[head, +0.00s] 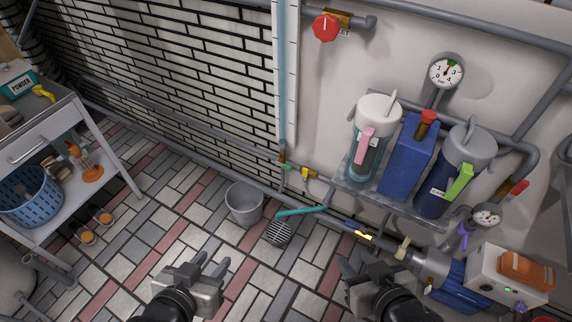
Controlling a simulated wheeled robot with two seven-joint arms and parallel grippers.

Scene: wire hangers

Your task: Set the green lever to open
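The green lever (460,183) is on the front of the dark blue filter canister (445,192) at the right of the wall shelf. It slants, with its upper end leaning right. A label sits beside it on the canister. My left gripper (208,264) is low in the view, left of centre, over the floor, and looks open and empty. My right gripper (364,266) is low in the view, right of centre, below and left of the green lever and apart from it. It also looks open and empty.
A clear canister with a pink lever (365,146) and a blue container (408,157) share the shelf. Gauges, pipes and a red knob (326,27) are on the wall. A trolley (83,140) stands left.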

